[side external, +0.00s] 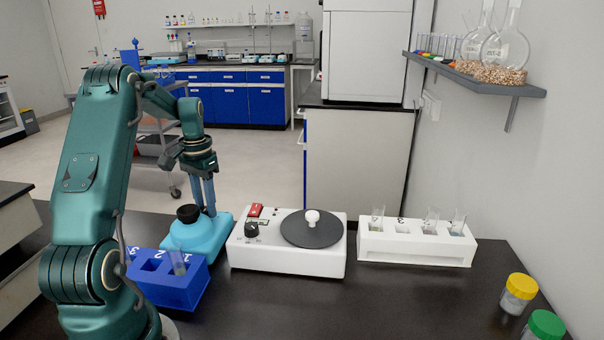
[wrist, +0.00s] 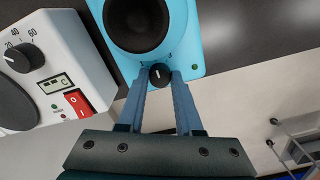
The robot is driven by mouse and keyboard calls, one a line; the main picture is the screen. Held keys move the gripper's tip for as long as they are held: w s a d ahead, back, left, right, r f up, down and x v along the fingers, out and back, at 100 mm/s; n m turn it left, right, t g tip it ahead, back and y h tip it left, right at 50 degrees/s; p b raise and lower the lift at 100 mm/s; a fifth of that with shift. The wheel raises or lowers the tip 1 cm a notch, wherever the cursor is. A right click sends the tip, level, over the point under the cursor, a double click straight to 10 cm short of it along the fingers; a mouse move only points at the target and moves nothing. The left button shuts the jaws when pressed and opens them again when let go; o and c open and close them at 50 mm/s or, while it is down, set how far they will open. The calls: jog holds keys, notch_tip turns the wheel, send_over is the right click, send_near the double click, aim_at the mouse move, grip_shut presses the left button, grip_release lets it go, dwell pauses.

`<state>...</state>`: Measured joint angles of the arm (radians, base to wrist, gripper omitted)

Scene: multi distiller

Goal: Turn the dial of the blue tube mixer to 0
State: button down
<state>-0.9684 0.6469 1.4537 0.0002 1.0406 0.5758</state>
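The blue tube mixer (side external: 183,240) stands on the black bench, left of the white hot plate. Its round black cup (wrist: 137,22) is at the top of the wrist view. Its small black dial (wrist: 160,75) has a white pointer mark and sits near the mixer's edge; the printed marks around it are too small to read. My gripper (wrist: 161,79) points down at the dial, with one finger on each side of it. The fingertips are very close to the dial; I cannot tell whether they touch it. In the side view my gripper (side external: 207,210) is low behind the mixer, and the dial is hidden.
The white hot plate (side external: 287,262), with its own knob and a red switch, stands close to the mixer. A blue tube rack (side external: 185,295) is in front of the mixer. A white tube rack (side external: 415,250) stands right of the hot plate.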

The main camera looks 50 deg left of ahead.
jog(key=shift+n, duration=0.4)
jog(key=n, duration=0.5)
jog(key=shift+n, duration=0.3)
jog(key=n, duration=0.5)
jog(key=shift+n, duration=0.3)
jog(key=shift+r, duration=0.1)
jog(key=c, duration=0.6)
grip_release()
jog(key=shift+o, duration=0.2)
jog(key=shift+r, duration=2.55)
